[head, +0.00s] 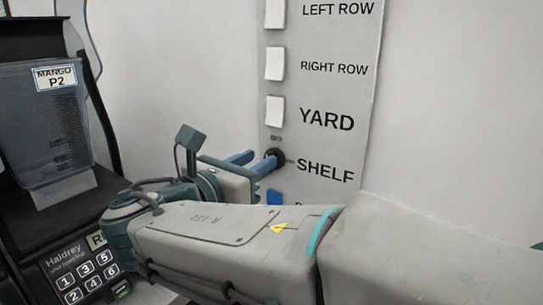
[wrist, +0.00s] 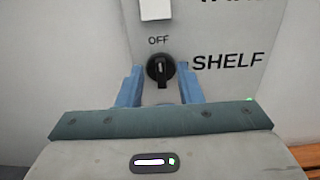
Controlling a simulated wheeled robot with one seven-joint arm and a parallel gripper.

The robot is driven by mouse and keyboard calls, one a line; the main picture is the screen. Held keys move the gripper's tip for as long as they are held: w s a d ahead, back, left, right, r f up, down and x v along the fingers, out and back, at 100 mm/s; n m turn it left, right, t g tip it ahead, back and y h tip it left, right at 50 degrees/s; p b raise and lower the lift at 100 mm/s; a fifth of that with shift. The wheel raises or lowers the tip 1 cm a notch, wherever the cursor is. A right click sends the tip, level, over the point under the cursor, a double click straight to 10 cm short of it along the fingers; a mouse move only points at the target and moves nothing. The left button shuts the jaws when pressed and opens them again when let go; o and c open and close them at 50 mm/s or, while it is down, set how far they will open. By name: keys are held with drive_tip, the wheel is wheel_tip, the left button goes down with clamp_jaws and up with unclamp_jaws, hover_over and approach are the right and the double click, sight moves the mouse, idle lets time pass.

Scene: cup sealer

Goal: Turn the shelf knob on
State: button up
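The shelf knob (wrist: 160,69) is a round black rotary knob on a grey panel, beside the word SHELF. A pale mark on it points up toward OFF in the wrist view. In the head view the knob (head: 279,155) is partly covered by a blue finger. My gripper (wrist: 160,88) is open, with its blue fingers on the left and right of the knob and a gap on each side. In the head view my gripper (head: 255,163) reaches to the panel from the left. I cannot tell how deep the fingertips stand around the knob.
The grey panel (head: 318,95) carries white rocker switches (head: 275,112) labelled YARD, RIGHT ROW and LEFT ROW above the knob. A dark dispenser (head: 50,130) labelled MANGO P2 and a keypad (head: 90,275) stand at left.

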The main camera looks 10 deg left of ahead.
sight(277, 153)
drive_tip(key=shift+x, duration=1.3)
clamp_jaws()
